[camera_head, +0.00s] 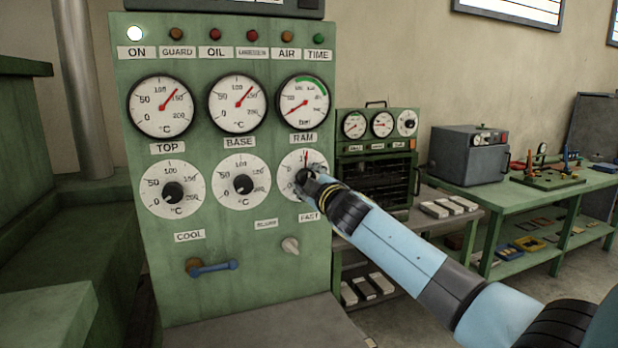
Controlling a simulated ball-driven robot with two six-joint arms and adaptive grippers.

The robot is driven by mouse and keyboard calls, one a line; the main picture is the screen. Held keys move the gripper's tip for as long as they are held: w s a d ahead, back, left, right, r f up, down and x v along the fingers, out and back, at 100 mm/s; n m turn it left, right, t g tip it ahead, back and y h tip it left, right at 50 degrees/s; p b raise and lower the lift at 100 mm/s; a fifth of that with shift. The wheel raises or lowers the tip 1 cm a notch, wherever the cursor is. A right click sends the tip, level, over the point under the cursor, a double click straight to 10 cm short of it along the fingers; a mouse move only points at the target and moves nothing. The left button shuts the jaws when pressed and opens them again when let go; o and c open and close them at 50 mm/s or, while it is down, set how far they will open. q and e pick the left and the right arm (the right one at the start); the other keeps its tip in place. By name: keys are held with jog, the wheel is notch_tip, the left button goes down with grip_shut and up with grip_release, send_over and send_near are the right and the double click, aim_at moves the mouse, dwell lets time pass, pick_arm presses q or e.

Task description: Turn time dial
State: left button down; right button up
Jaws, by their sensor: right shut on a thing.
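A green control panel (262,268) stands in front of me with three round white dials in its lower row. The right dial (287,163), below the RAM label, has a red pointer that stands nearly straight up. My right gripper (305,180) reaches in from the lower right and is shut on this dial's black knob. The gripper hides most of the knob and the dial's lower right part. No TIME label shows on this dial; the word TIME is under a green lamp (318,37) at the top right. My left gripper is not in view.
Two other knob dials (172,188) (241,181) sit to the left. A small lever (289,245) and a blue-handled valve (213,268) are below. A small green oven (376,165), a grey box (468,155) and a green workbench (560,185) stand to the right.

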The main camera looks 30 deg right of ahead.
jog(key=shift+n, duration=0.7)
jog(key=shift+f, duration=0.1)
jog(key=o, duration=1.2)
jog(key=shift+s, duration=0.1)
jog(key=v, duration=1.1)
jog(key=shift+s+a, duration=0.2)
jog(key=shift+s, duration=0.2)
